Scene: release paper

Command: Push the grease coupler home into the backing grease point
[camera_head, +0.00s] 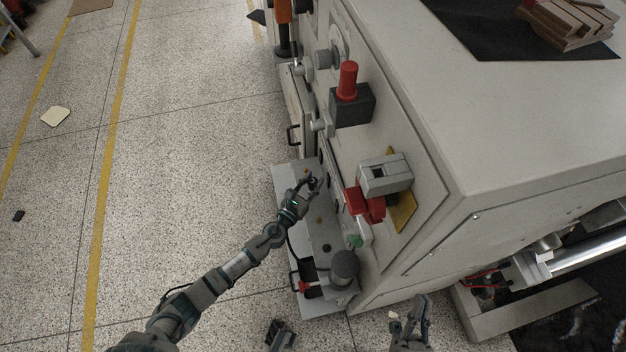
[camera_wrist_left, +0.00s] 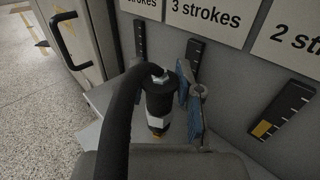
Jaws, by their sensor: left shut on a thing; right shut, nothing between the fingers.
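My left gripper (camera_head: 311,184) is over the grey ledge (camera_head: 322,232) beside the machine's side wall. In the left wrist view it is shut on the grease coupler (camera_wrist_left: 158,98), a dark cylinder with a thick black hose (camera_wrist_left: 120,125) bending from its top. Blue-padded finger parts show at the coupler's right. A pale collar and a small brass-coloured part (camera_wrist_left: 157,131) show at its lower end. I cannot tell whether the brass part is the backing grease point or how far the coupler sits on it. My right gripper (camera_head: 410,318) is shut and empty at the bottom, away from the ledge.
Stroke label plates (camera_wrist_left: 205,17) and dark gauge strips (camera_wrist_left: 283,112) are on the wall by the coupler. A red-topped black block (camera_head: 352,104), a grey box (camera_head: 384,174) and a grey cylinder (camera_head: 344,265) crowd the machine side. The floor at left is mostly clear.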

